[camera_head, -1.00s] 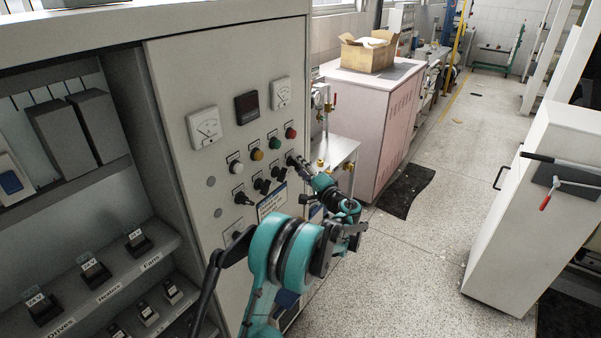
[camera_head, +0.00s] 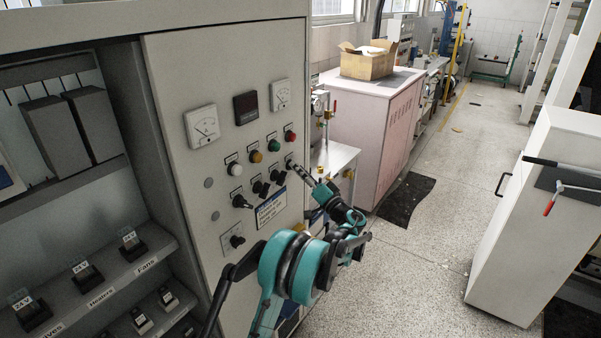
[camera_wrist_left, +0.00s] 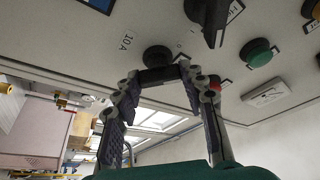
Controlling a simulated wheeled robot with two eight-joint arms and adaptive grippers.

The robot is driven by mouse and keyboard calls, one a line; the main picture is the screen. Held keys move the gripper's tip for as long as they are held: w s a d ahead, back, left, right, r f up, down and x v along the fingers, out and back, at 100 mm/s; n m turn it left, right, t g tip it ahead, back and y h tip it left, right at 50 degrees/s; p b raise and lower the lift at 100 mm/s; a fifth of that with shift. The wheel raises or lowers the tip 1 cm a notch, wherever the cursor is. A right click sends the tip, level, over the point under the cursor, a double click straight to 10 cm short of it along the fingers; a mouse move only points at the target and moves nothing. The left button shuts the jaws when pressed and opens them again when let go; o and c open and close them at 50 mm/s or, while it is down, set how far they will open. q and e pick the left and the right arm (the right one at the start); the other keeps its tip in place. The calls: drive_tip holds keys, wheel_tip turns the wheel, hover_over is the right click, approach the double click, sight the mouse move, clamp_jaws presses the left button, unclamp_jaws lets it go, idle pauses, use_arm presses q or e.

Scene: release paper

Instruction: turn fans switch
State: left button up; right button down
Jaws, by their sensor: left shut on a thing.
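The grey control panel (camera_head: 176,98) has a slanting row of black rotary switches, including one (camera_head: 261,188) left of my gripper. My left gripper (camera_head: 293,165) is at the right end of this row, with its fingertips at the panel. In the left wrist view, the gripper (camera_wrist_left: 158,76) is shut on a black switch (camera_wrist_left: 156,56). The fingers hide part of it, and a "10A" mark is beside it. I cannot read a fans label at this switch. My right gripper is not in view.
White, yellow, green and red (camera_head: 290,136) round parts sit above the switches, below two gauges (camera_head: 202,127). Another black switch (camera_wrist_left: 213,20) and a green button (camera_wrist_left: 258,53) are close to the fingers.

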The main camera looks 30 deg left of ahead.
use_arm(q)
drive_tip(key=shift+f, duration=0.1)
drive_tip(key=o, duration=1.2)
drive_tip(key=shift+c, duration=0.2)
drive_tip(key=v, duration=1.2)
